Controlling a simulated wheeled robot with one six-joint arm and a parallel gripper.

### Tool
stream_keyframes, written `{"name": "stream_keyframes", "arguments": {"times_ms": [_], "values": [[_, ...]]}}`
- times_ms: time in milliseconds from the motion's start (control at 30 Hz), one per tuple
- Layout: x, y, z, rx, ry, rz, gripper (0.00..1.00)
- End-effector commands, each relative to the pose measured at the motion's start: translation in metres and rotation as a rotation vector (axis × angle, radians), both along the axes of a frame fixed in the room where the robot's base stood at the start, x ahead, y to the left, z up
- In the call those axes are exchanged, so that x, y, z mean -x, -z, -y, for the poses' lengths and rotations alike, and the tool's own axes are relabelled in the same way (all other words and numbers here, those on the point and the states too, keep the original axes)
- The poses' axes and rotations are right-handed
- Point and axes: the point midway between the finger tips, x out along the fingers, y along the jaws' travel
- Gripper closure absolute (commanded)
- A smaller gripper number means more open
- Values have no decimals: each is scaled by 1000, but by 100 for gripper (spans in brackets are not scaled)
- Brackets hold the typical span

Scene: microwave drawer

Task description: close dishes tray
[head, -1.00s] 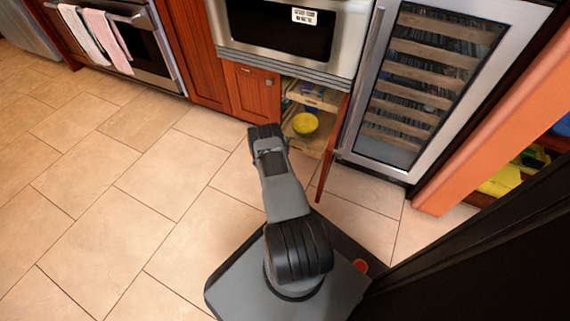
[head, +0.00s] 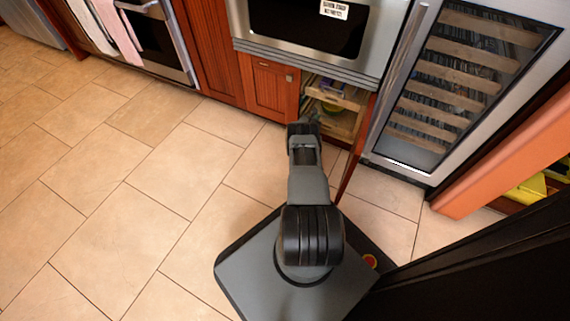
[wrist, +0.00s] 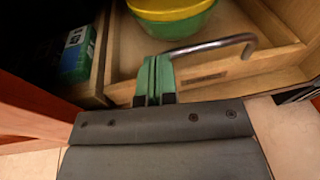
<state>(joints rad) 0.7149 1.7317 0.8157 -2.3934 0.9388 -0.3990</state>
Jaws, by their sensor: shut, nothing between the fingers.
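The dishes tray is a pale wooden pull-out (head: 343,127) low in the open cabinet. In the wrist view its wooden front (wrist: 285,68) carries a curved metal handle (wrist: 215,46). A bowl with a yellow top and green lower part (wrist: 172,14) sits in the tray. My gripper (wrist: 154,72) shows green fingers pressed together and empty. They are at the tray's front, just left of the handle; I cannot tell whether they touch it. In the head view my arm hides the gripper's tips and part of the tray.
The open cabinet door (head: 354,145) stands edge-on to the right of my arm. A green box (wrist: 77,52) lies left of the tray. A wine cooler (head: 455,90) is at the right and a microwave (head: 300,35) is above. The tiled floor (head: 130,190) at left is clear.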

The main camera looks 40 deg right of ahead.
Motion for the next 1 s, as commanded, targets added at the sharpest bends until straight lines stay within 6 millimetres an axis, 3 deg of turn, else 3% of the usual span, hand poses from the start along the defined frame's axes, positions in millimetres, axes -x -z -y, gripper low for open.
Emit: {"name": "stream_keyframes", "arguments": {"times_ms": [300, 533, 1000], "values": [[1, -6, 11, 7, 2, 6, 100], [4, -12, 3, 6, 3, 4, 100], [22, -23, -90, 1, -4, 0, 100]]}}
